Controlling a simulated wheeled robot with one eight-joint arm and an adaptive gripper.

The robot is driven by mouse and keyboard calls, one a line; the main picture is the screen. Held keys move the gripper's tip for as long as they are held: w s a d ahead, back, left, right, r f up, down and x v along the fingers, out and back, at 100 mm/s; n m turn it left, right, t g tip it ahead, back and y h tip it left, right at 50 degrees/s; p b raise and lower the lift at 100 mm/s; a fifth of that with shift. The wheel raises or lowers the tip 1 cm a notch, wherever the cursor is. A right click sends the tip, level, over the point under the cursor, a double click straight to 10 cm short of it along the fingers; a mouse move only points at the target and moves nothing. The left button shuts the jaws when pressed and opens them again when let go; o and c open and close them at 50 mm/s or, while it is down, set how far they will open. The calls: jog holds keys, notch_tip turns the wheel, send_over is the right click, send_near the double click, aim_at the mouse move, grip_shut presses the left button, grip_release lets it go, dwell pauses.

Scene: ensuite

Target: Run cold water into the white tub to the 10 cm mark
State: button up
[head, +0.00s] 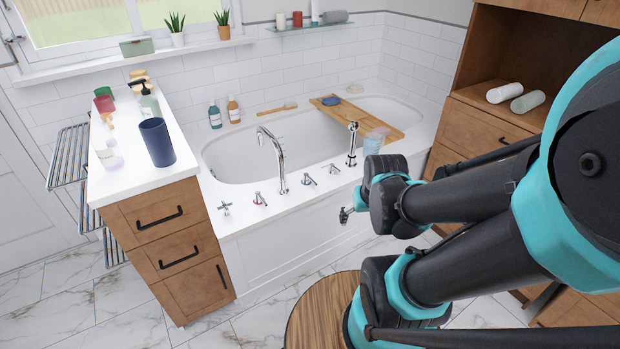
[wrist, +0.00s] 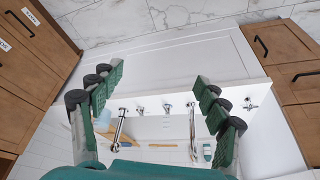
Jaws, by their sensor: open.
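A cross-shaped handle (head: 224,209) and several small lever handles (head: 260,199) line the rim, with a hand shower (head: 352,145) to the right. My gripper (head: 345,214) is in front of the tub's right half, partly hidden by my wrist. In the wrist view, which is upside down, my gripper (wrist: 159,78) is open and empty, its fingers either side of the front panel, with lever handles (wrist: 167,107) between them. Hot or cold markings cannot be made out.
A drawer cabinet (head: 170,240) with a dark blue tumbler (head: 157,142) stands left. A round wooden stool (head: 322,310) stands in front. Wooden drawers (head: 478,130) stand right.

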dwell(0.3)
